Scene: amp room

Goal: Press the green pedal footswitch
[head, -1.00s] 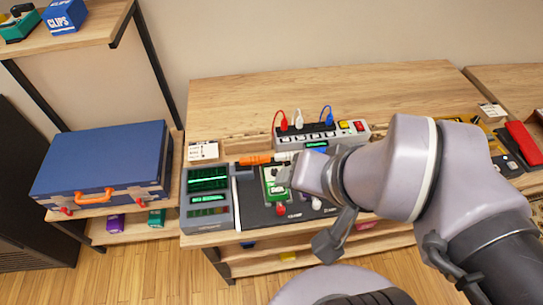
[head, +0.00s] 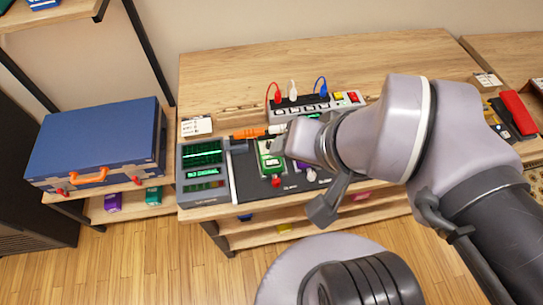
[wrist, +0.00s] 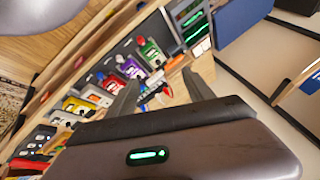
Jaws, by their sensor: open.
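The green pedal footswitch (head: 270,161) stands on a dark mat on the workbench, with a red knob at its near end. It also shows in the wrist view (wrist: 151,50), between a green-lit display unit and a purple pedal (wrist: 131,68). My gripper (wrist: 160,90) is open, with its two dark fingers spread and nothing held between them. In the head view my wrist hangs over the bench just right of the green pedal and partly covers the purple one. The gripper appears above the pedals, apart from the green one; the exact height is unclear.
A grey unit with green displays (head: 203,172) stands left of the mat. An orange-handled tool (head: 250,133) lies behind the pedal. A power strip (head: 315,106) with red, white and blue plugs is farther back. A blue case (head: 95,142) sits on the left shelf.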

